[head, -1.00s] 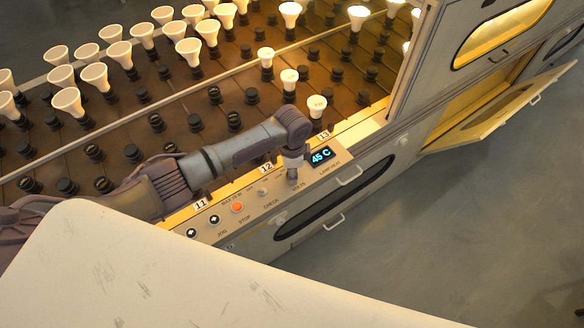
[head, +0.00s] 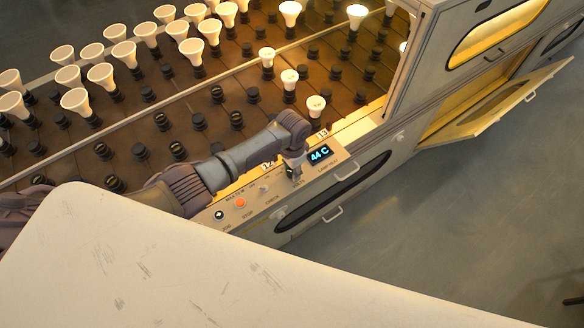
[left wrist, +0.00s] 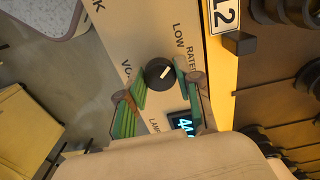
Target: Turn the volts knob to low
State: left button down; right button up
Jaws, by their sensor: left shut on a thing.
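The volts knob (left wrist: 160,73) is a round black knob with a white pointer line, on the pale control panel (left wrist: 120,40). In the left wrist view the pointer slants toward the printed "LOW" and "RATED" words. My left gripper (left wrist: 161,78) has its green-padded fingers on either side of the knob and is shut on it. In the head view my left gripper (head: 293,170) is down at the panel and hides the knob, just left of the lit display (head: 320,154) reading 44 C. My right gripper is in neither view.
An orange stop button (head: 240,202) and a dark button (head: 219,215) sit on the panel to the left. Behind it is a brown rack (head: 215,118) with bulbs in sockets. A yellow-lit door (head: 495,107) hangs open at right.

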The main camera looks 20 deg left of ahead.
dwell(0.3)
pick_arm(q)
jog(key=c, duration=0.8)
grip_release()
jog(key=shift+o, duration=0.2)
jog(key=shift+r, duration=0.1)
notch_tip(320, 180, up, 12)
